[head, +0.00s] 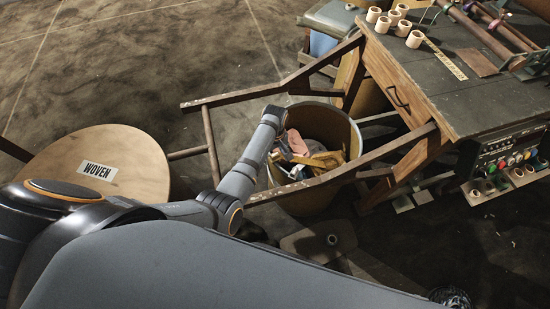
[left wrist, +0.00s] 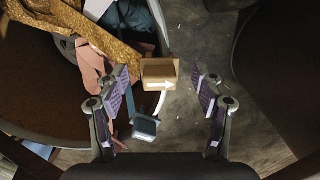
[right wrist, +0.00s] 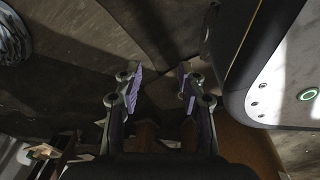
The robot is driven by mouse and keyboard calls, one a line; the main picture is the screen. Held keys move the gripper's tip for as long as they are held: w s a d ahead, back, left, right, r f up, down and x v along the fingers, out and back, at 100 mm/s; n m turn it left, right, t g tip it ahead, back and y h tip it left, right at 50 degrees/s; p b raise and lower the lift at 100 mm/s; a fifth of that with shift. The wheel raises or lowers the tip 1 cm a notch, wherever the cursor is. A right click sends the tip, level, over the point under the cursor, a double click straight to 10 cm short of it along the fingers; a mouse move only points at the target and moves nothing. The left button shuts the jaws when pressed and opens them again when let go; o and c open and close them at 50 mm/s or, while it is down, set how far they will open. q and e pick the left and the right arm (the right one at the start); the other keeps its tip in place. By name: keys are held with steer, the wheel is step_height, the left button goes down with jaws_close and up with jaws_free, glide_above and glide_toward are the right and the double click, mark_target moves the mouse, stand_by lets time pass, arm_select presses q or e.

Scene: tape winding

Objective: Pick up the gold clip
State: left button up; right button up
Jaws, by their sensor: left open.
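A small tan-gold piece with a white arrow (left wrist: 160,75) shows in the left wrist view, between and beyond my left fingertips; it looks like the gold clip, but I cannot be sure. My left gripper (left wrist: 161,80) is open and empty, pointing down over the bin (head: 307,202). In the head view my left wrist hides most of that gripper. A blue block-like piece (left wrist: 145,128) lies nearer, between the fingers. My right gripper (right wrist: 161,72) is open and empty, with dark floor beyond it.
The bin holds patterned gold cloth (left wrist: 80,42) and pink cloth (left wrist: 91,66). A wooden frame (head: 380,152) crosses around it. A round board marked WOVEN (head: 130,150) is at left. A workbench (head: 440,85) with spools (head: 414,39) stands at right.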

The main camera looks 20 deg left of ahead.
mark_target(275, 154)
arm_select(q)
steer(key=c, duration=1)
arm_select(e)
steer(key=shift+s, duration=0.1)
arm_select(q)
steer(key=shift+r, duration=0.15)
arm_select(e)
steer(key=shift+r, duration=0.15)
arm_select(q)
steer(key=shift+r+p, duration=0.3)
steer(key=shift+p, duration=0.2)
step_height(275, 154, up, 4)
steer(key=p, duration=0.5)
steer(key=shift+r, duration=0.2)
step_height(275, 154, up, 13)
steer(key=p, duration=1.4)
steer(key=shift+f, duration=0.1)
arm_select(e)
steer(key=s+r, duration=0.2)
steer(key=r, duration=0.7)
steer(key=s+r, duration=0.1)
steer(key=r, duration=0.8)
steer(key=shift+s, duration=0.35)
steer(key=shift+a+r, duration=0.1)
steer(key=shift+r, duration=0.15)
